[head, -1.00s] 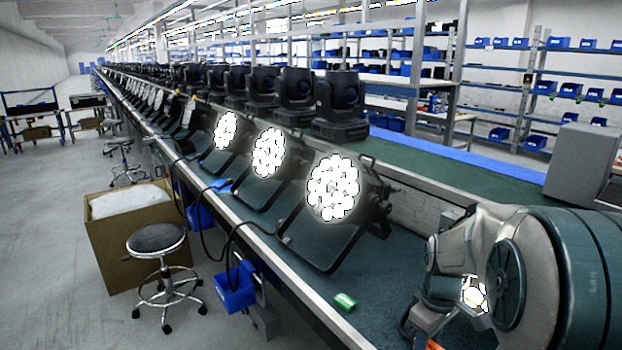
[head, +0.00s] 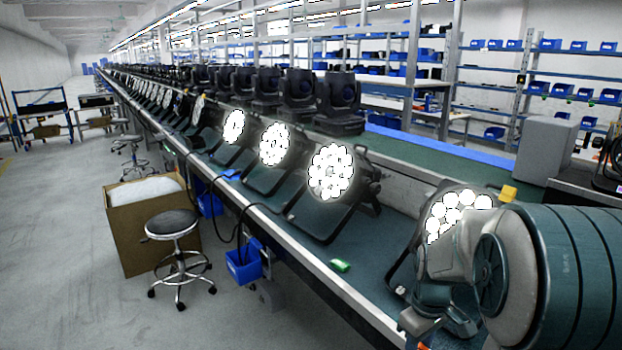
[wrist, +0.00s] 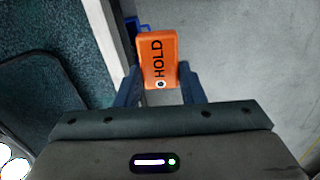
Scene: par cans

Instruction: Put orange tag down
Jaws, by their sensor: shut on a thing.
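The orange tag (wrist: 153,50), printed HOLD with a small hole near one end, is between the blue fingers of my gripper (wrist: 158,76) in the wrist view. My gripper is shut on it. Below the tag, the bench's pale metal edge runs on the left and grey floor shows on the right. In the head view my arm fills the lower right and hides most of the gripper. A bit of orange (head: 425,346) shows at the bottom edge; I cannot tell if it is the tag.
Lit par cans (head: 331,172) stand in a row on the green-topped bench. A small green item (head: 340,265) lies near its front edge, with clear surface around it. A blue bin (head: 243,266) hangs off the edge. A stool (head: 172,226) and cardboard box (head: 152,236) stand on the floor.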

